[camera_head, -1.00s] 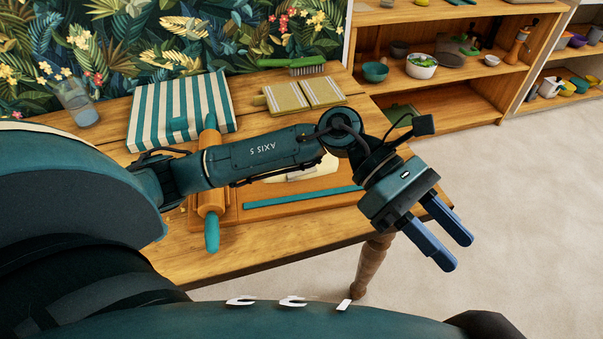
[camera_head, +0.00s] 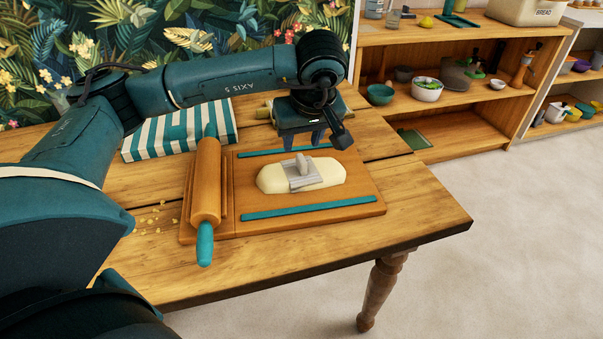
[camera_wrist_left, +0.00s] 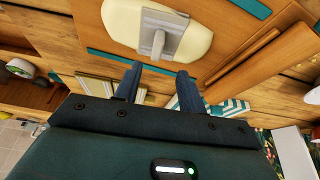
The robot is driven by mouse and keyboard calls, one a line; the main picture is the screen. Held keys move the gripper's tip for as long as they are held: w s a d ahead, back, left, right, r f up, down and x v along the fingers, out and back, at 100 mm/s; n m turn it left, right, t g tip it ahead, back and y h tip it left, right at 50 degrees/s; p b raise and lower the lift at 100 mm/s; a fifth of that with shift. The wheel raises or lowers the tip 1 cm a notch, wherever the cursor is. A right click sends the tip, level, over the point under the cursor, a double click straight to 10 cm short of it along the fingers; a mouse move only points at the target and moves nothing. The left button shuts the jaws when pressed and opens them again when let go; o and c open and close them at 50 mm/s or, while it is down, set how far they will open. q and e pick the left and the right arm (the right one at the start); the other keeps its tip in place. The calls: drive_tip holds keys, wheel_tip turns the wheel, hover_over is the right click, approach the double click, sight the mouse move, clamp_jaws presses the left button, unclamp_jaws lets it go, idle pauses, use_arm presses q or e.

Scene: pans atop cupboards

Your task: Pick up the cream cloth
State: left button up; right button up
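The cream cloth (camera_wrist_left: 97,88), folded flat with olive stripes, lies on the table behind the board. In the head view my left arm and gripper hide most of it, and only small parts show beside the wrist. In the left wrist view it shows beyond and partly between the fingers. My left gripper (camera_head: 318,139) points down over the back edge of the board, with its fingers apart and nothing between them. The fingers also show apart in the left wrist view (camera_wrist_left: 160,72). My right gripper is not in view.
A wooden board (camera_head: 365,200) holds cream dough (camera_head: 330,175) with a grey scraper (camera_head: 301,168) on it, teal strips and a rolling pin (camera_head: 206,180). A teal-and-white striped cloth (camera_head: 165,140) lies at the back left. Shelves (camera_head: 450,105) with bowls stand at the right.

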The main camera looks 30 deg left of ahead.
sight(302, 160)
use_arm(q)
drive_tip(key=shift+d+x, duration=0.15)
drive_tip(key=shift+x, duration=1)
drive_tip(key=shift+d+x, duration=0.2)
drive_tip(key=shift+x, duration=1)
drive_tip(key=shift+d+x, duration=0.15)
drive_tip(key=shift+x, duration=1)
drive_tip(key=shift+f, duration=0.1)
drive_tip(key=shift+c, duration=0.4)
clamp_jaws()
